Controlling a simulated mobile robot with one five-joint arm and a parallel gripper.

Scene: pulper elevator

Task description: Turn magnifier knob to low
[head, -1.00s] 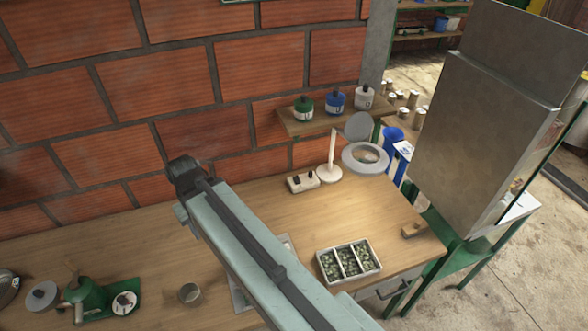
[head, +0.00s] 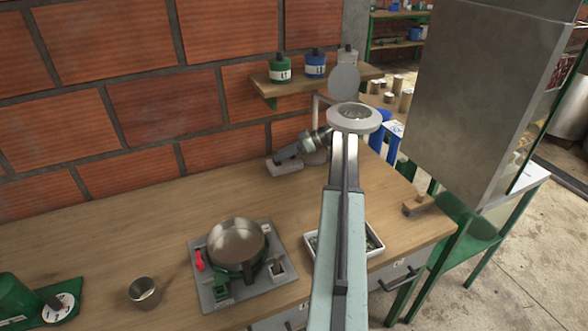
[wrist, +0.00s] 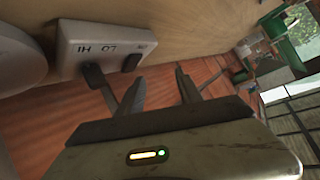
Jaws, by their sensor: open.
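The magnifier's pale control box (wrist: 105,45) carries marks that look like HI and LO, seen turned over in the wrist view. A dark lever-like knob (wrist: 93,75) stands out below these marks, and a second dark piece (wrist: 131,62) sits beside it. My gripper (wrist: 158,80) is open and empty, with its fingers apart, close to the box and to the right of the knob. In the head view my gripper (head: 287,153) is over the control box (head: 284,169) and hides its knobs. The magnifier's ring head (head: 354,118) is right of my gripper.
A shelf (head: 255,80) with jars is on the brick wall behind. The left rear of the bench is clear.

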